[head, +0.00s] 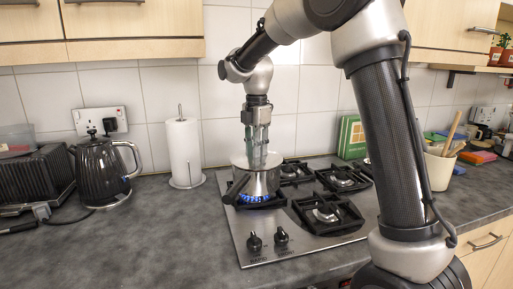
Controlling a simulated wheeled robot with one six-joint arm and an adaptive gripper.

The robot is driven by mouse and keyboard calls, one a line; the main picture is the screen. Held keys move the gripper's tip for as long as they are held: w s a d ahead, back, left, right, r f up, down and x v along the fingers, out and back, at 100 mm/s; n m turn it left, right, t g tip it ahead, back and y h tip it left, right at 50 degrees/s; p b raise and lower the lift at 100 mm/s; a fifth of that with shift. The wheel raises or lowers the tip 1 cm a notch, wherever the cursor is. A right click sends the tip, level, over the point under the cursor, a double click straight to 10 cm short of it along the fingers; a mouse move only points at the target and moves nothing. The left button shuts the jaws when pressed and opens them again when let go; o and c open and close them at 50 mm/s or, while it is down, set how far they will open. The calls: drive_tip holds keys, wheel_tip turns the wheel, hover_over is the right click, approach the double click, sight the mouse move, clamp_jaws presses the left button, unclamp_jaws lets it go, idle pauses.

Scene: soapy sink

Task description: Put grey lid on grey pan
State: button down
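The lid's knob is hidden by the fingers. Whether the fingers are closed on it is too small to tell.
The steel hob (273,222) has several black grates and two front knobs. A paper towel roll (184,152) stands left of the pan, with a black kettle (103,170) further left. A green book (351,138) and utensil pot (440,168) are to the right. The front left counter is clear.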

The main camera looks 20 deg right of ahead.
drive_tip(key=shift+f, duration=0.2)
idle(0.5)
drive_tip(key=c, duration=1.2)
unclamp_jaws()
drive_tip(key=o, duration=0.5)
drive_tip(key=shift+r, duration=0.1)
drive_tip(key=shift+r, duration=3.4)
